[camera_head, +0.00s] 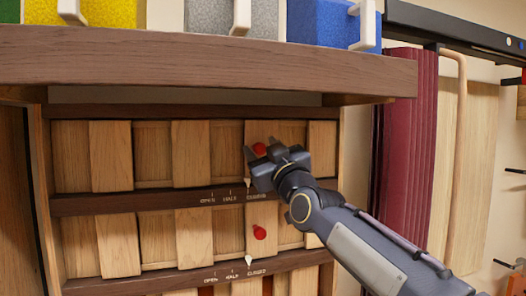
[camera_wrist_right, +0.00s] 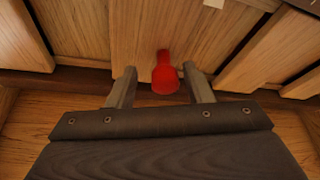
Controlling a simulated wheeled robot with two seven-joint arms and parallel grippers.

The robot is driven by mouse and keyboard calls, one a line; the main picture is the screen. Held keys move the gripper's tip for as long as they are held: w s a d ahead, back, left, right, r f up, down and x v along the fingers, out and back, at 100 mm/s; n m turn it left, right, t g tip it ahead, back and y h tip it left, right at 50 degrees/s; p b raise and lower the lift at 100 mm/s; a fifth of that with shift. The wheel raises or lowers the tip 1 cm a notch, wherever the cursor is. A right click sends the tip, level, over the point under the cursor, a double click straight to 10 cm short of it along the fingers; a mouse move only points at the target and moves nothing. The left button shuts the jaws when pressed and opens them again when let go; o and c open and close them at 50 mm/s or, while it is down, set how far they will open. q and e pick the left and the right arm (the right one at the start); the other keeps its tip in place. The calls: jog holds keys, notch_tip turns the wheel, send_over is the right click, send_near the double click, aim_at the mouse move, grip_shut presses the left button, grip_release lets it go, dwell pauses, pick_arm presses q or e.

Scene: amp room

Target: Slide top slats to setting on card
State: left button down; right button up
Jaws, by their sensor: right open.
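The top row of wooden slats (camera_head: 110,150) sits above a dark rail marked OPEN, HALF and CLOSED. A white pointer (camera_head: 249,183) stands by CLOSED on that rail. The top red knob (camera_head: 260,148) is on a slat at the right of the row. My right gripper (camera_head: 262,152) is at this knob with its fingers open. In the right wrist view the red knob (camera_wrist_right: 165,76) shows between the open fingertips (camera_wrist_right: 160,71), with gaps on both sides. I cannot make out a card. My left gripper is not in view.
A lower slat row (camera_head: 112,243) has its own red knob (camera_head: 259,232) and a white pointer (camera_head: 248,260) by CLOSED. A thick wooden shelf (camera_head: 200,62) overhangs above, carrying yellow, grey and blue blocks. Dark red panels (camera_head: 408,130) stand to the right.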

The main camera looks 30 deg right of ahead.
jog(key=b+v, duration=0.4)
jog(key=v, duration=0.2)
jog(key=shift+s+f, duration=0.2)
jog(key=shift+s, duration=0.45)
jog(key=shift+f, duration=0.1)
jog(key=s+a+f+m+g+y, duration=0.1)
jog(key=a+f+g, duration=0.1)
jog(key=f, duration=0.5)
jog(key=a+f+g+y, duration=0.1)
jog(key=f+g, duration=0.2)
jog(key=f, duration=0.5)
jog(key=s+a+f+m+g+y, duration=0.1)
jog(key=s+a+f+g, duration=0.2)
jog(key=s+f, duration=0.3)
jog(key=s+a+f+m+g+y, duration=0.1)
jog(key=s+a+f+g, duration=0.2)
jog(key=s+f, duration=0.4)
jog(key=s+a+f+m+g+y, duration=0.1)
jog(key=s+a+f+g, duration=0.3)
jog(key=f, duration=1.6)
jog(key=s+g+y, duration=0.1)
jog(key=s, duration=0.2)
jog(key=shift+f, duration=0.3)
